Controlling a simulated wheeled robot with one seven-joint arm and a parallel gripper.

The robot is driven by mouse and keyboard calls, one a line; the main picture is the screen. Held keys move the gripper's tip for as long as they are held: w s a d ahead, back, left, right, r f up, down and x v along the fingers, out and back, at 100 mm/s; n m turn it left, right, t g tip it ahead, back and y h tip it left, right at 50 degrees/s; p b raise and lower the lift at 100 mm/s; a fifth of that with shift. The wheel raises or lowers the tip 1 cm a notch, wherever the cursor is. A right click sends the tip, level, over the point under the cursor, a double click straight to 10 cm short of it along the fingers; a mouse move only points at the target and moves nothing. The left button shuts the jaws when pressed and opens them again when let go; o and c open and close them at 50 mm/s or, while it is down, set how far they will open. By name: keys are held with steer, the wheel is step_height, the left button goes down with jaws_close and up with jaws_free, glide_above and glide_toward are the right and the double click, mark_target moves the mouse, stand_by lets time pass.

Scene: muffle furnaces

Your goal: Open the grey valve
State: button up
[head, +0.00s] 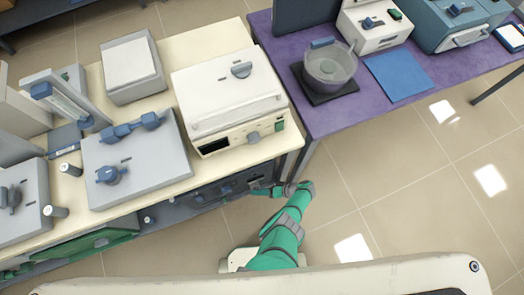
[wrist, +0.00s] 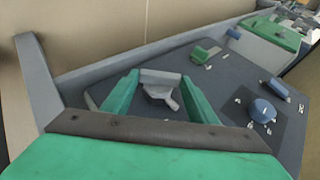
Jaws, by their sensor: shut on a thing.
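The grey valve (wrist: 160,92) is on a dark grey panel (wrist: 225,80) in the wrist view. My gripper (wrist: 161,82) has its two green fingers on either side of the valve and is shut on it. A small grey lever part of the valve shows between the fingers. In the head view my gripper (head: 256,189) is at the right end of the low panel (head: 195,197), under the edge of the cream table. The valve is too small and covered there to make out.
A green part (wrist: 205,54), a blue knob (wrist: 262,110) and a blue handle (wrist: 275,88) are on the same panel. A white furnace (head: 230,95) stands on the cream table (head: 215,32) above. A purple table (head: 345,115) is to the right. Floor (head: 390,190) is clear at right.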

steer(key=shift+s+f, duration=0.1)
steer(key=shift+s, duration=0.1)
steer(key=o, duration=1)
steer(key=shift+o, duration=0.2)
steer(key=v, duration=1)
steer(key=shift+d+r, duration=0.25)
steer(key=shift+r, duration=0.1)
steer(key=shift+s, duration=0.1)
